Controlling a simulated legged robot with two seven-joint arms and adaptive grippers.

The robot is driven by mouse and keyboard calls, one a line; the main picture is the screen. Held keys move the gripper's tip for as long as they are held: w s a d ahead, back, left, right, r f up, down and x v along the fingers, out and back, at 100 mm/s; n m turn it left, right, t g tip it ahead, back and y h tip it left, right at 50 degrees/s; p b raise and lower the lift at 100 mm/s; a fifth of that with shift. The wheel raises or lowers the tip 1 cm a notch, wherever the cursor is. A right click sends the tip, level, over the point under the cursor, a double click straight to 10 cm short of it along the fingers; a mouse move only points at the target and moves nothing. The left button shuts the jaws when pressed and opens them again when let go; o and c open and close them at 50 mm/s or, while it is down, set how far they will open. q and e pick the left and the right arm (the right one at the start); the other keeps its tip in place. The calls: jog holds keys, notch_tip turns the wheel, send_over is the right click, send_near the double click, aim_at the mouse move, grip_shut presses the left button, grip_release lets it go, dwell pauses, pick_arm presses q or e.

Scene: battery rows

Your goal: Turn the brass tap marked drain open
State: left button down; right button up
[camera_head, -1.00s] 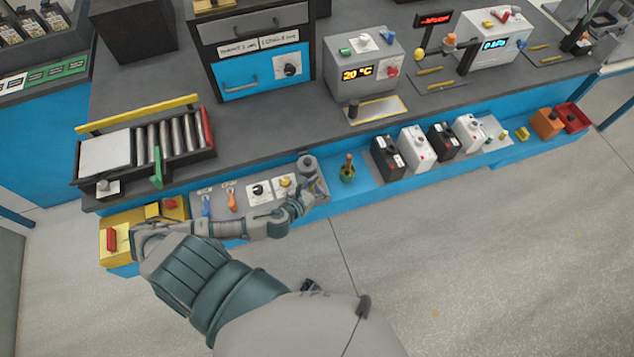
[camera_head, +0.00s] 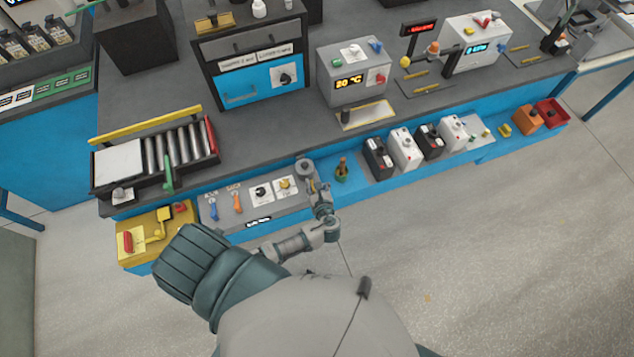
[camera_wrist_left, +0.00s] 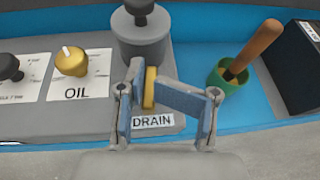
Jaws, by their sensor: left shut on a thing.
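The brass tap handle (camera_wrist_left: 150,88) stands in front of a round grey fitting (camera_wrist_left: 141,38), above the white DRAIN label (camera_wrist_left: 153,121) in the left wrist view. It points lengthwise towards the label. My left gripper (camera_wrist_left: 152,84) is shut on this handle, with one blue-padded finger on each side. In the head view, my left gripper (camera_head: 316,190) is at the right end of the grey control panel (camera_head: 207,229), just below the round fitting (camera_head: 304,167). The fingers partly cover the handle. My right gripper is not in view.
The yellow OIL knob (camera_wrist_left: 71,61) is left of the tap. A green cup with a wooden-handled tool (camera_wrist_left: 228,76) stands close on the right. Black and white boxes (camera_head: 379,158) line the blue ledge farther right. A yellow switch box (camera_head: 146,240) is at the panel's left.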

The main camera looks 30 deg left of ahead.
pick_arm(q)
jog(key=shift+s+a+f+n+g+y, duration=0.35)
jog(key=shift+s+f+n+g+y, duration=0.15)
jog(key=shift+f+g, duration=0.2)
jog(key=shift+a, duration=0.1)
jog(key=c, duration=1.4)
grip_release()
jog(key=shift+s+a, duration=0.1)
jog(key=shift+c, duration=0.2)
jog(key=w+v, duration=0.1)
jog(key=v, duration=1.1)
jog(key=shift+d+r+p, duration=0.3)
jog(key=shift+d+r, duration=0.15)
jog(key=shift+d, duration=0.05)
